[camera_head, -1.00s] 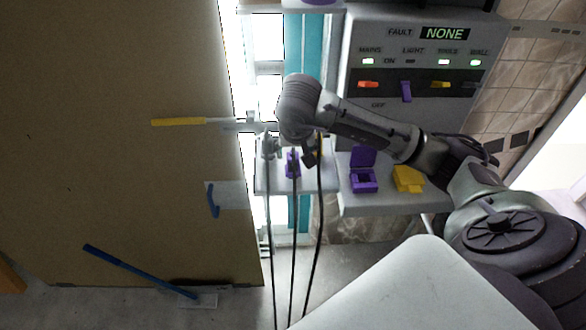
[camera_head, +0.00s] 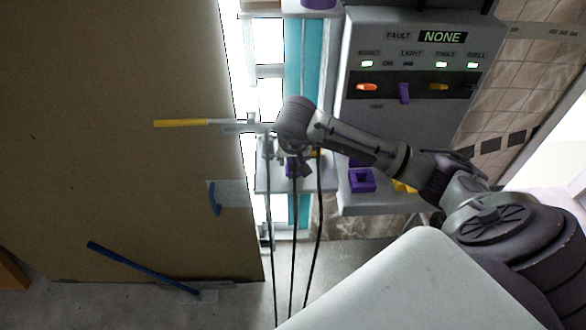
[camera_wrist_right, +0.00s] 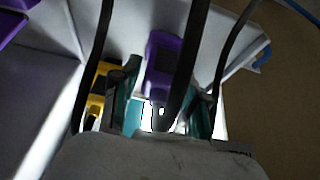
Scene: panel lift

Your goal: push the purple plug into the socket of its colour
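The purple plug (camera_head: 292,168) stands on a small pale shelf, partly covered by my right gripper; a black cable crosses in front of it. In the right wrist view, the purple plug (camera_wrist_right: 165,62) lies between and just beyond the two fingers of my right gripper (camera_wrist_right: 162,100), which look apart with slim gaps beside the plug. The purple socket (camera_head: 362,181) is a square block with a dark opening on the grey ledge to the right of the shelf. My forearm hides most of its raised lid. My left gripper is not in view.
A yellow plug (camera_wrist_right: 97,90) sits beside the purple one. A yellow socket (camera_head: 403,187) is partly behind my arm. Black cables (camera_head: 293,240) hang from the shelf. A grey panel (camera_head: 425,75) with switches stands above the ledge. A large brown door (camera_head: 120,160) fills the left.

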